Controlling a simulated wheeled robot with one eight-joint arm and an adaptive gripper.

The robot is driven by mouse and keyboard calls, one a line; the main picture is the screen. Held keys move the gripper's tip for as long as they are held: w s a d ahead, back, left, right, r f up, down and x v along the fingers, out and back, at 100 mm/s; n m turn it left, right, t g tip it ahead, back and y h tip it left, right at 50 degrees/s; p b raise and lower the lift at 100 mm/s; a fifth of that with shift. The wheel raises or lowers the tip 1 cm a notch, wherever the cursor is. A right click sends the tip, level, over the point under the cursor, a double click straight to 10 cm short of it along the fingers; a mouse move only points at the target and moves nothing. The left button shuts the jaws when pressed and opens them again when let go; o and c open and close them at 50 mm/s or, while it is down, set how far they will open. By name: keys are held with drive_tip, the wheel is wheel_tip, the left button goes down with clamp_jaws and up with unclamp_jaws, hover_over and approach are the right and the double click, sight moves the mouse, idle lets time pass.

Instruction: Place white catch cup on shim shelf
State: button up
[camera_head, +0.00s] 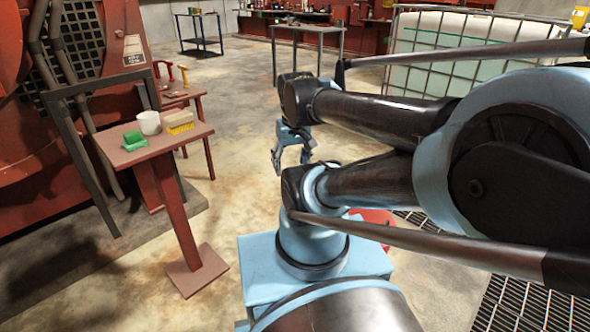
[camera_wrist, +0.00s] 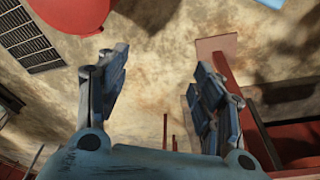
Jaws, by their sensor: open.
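A white cup (camera_head: 149,123) stands upright on a small red pedestal table (camera_head: 126,157) at the left of the head view. It sits between a green block and a yellow block. My gripper (camera_head: 291,160) hangs over open floor to the right of that table, apart from it. In the wrist view my gripper (camera_wrist: 160,88) has its fingers spread wide with nothing between them. The cup does not show in the wrist view. I cannot tell which surface is the shim shelf.
The green block (camera_head: 134,141) and yellow block (camera_head: 180,122) flank the cup closely. A red bench (camera_head: 185,95) stands behind, beside red machinery (camera_head: 25,120). A dark-topped table (camera_head: 308,28) is at the back. Open concrete floor (camera_head: 235,120) lies between.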

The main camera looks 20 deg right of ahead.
drive_tip(key=shift+o, duration=0.5)
drive_tip(key=shift+s+d+f+m, duration=0.3)
drive_tip(key=shift+s+d+f, duration=0.2)
drive_tip(key=shift+s+f, duration=0.3)
drive_tip(key=w+a+r+n, duration=0.3)
drive_tip(key=w+a+r, duration=0.4)
drive_tip(key=w+r, duration=0.3)
wheel_tip(320, 180, up, 13)
drive_tip(key=n+y, duration=0.4)
drive_tip(key=n, duration=0.4)
hover_over(150, 121)
drive_tip(key=d, duration=0.4)
drive_tip(key=shift+h, duration=0.3)
drive_tip(key=x, duration=1.6)
drive_tip(key=shift+a+f, duration=0.1)
drive_tip(key=shift+f, duration=0.2)
drive_tip(key=c, duration=1)
drive_tip(key=shift+o, duration=0.2)
drive_tip(key=shift+r, duration=0.1)
